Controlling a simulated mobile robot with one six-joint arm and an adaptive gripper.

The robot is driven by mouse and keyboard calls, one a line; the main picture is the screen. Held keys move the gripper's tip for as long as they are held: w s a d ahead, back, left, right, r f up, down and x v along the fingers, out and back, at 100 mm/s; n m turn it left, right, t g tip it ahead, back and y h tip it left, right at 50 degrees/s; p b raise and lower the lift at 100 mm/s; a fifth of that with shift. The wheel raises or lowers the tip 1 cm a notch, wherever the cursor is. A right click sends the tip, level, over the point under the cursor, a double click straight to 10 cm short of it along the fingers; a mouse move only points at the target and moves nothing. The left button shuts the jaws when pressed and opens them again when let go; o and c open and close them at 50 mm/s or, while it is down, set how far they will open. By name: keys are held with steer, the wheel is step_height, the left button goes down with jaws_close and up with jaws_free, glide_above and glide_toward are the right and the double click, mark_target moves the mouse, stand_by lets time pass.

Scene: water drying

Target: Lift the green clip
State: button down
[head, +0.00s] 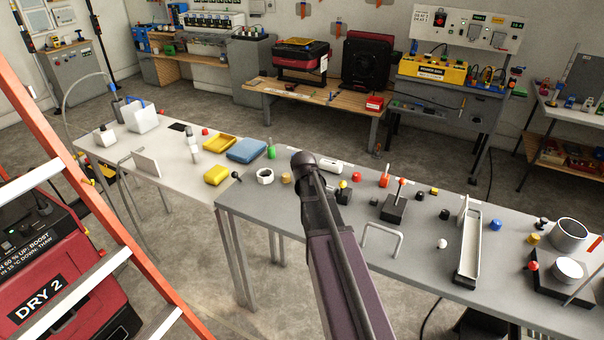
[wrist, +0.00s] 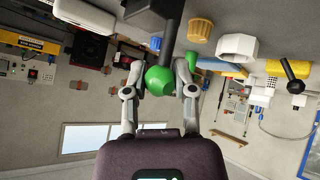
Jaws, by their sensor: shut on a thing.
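In the wrist view, my gripper (wrist: 162,72) is shut on a rounded green piece, taken as the green clip (wrist: 158,81), which sits between the two fingers. A dark grey stem (wrist: 172,32) runs up from it; I cannot tell whether the stem is part of it. A second green thing (wrist: 207,64) shows just right of the right finger and also stands in the head view (head: 270,149). In the head view my arm hides the fingers and the held piece. I cannot tell whether the held piece touches the table.
The grey table (head: 236,196) holds a white hex nut (head: 265,176), a yellow-orange cap (head: 286,178) and a white cylinder (head: 330,166) near my arm. A black lever block (head: 394,209) and a metal handle (head: 382,236) stand to the right. An orange ladder (head: 95,200) is at left.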

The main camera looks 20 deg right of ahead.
steer(key=shift+s, duration=0.1)
steer(key=shift+c, duration=2.1)
jaws_free()
